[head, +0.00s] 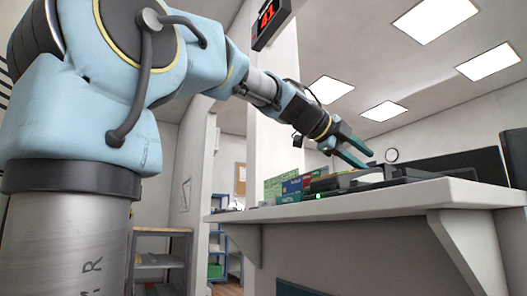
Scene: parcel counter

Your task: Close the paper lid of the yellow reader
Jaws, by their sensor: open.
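My gripper (366,159) is open, with its two green fingers pointing down to the right above the counter top. It is just above a low dark device with a grey upper part (352,180) near the counter's front edge. I cannot tell from this low angle whether they touch. No yellow reader can be made out, and no paper lid can be told apart. The low view hides most of the counter top.
The white counter (420,194) has a front edge and brackets below. Green, blue and red boxes (291,187) stand left of the gripper. Dark flat devices (408,174) lie to its right, with black screens (485,164) behind. The air above is free.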

